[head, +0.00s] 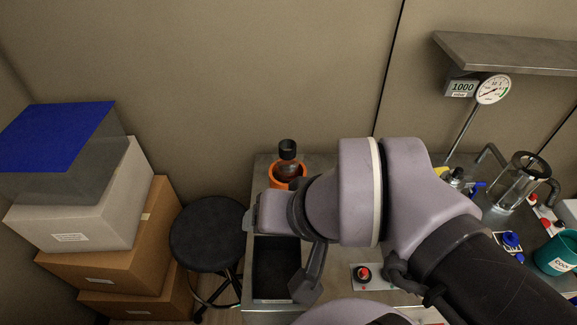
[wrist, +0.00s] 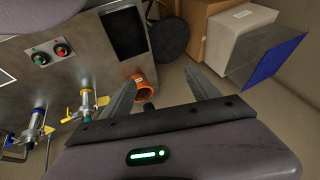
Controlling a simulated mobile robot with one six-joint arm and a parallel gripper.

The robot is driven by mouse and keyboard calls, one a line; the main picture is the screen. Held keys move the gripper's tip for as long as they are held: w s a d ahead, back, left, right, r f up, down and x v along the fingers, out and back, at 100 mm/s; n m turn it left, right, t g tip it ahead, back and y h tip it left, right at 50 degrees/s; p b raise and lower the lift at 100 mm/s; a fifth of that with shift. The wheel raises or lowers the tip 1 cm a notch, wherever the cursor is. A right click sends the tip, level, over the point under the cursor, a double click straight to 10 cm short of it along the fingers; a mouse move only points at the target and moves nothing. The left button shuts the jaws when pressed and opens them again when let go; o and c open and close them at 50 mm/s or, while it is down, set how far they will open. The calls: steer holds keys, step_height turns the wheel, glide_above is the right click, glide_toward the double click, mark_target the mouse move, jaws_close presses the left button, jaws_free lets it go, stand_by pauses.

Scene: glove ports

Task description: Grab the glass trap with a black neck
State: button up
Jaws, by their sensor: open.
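The glass trap with a black neck (head: 288,150) stands upright in an orange round holder (head: 276,181) at the back left of the metal bench. In the wrist view its black neck (wrist: 149,106) shows between my fingers near the gripper's dark bar, with the orange holder (wrist: 147,86) partly behind the left finger. Most of the trap's glass is hidden there. My gripper (wrist: 163,80) is open, with nothing between its fingers. In the head view, my arm covers the area just right of the holder.
A dark open bin (head: 275,262) is set in the bench in front of the holder. A black stool (head: 208,238) and stacked boxes (head: 100,225) stand left. A large glass vessel (head: 517,187), gauge (head: 493,89) and valves are right. A shelf (head: 510,52) overhangs the back right.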

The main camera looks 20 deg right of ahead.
steer(key=w+d+r+h+p, duration=0.1)
steer(key=w+d+r+p, duration=0.2)
steer(key=w, duration=0.5)
steer(key=g+h, duration=0.2)
steer(key=h, duration=0.1)
glide_above(287, 146)
steer(key=s+a, duration=0.1)
steer(key=s, duration=0.3)
steer(key=f, duration=1.6)
steer(key=shift+s+a+f+b, duration=0.1)
steer(key=shift+a+f+b, duration=0.1)
steer(key=shift+f+b, duration=0.2)
steer(key=b+x, duration=0.2)
steer(key=x, duration=0.4)
steer(key=shift+a, duration=0.1)
steer(key=shift+r, duration=0.2)
steer(key=shift+c, duration=0.9)
jaws_close()
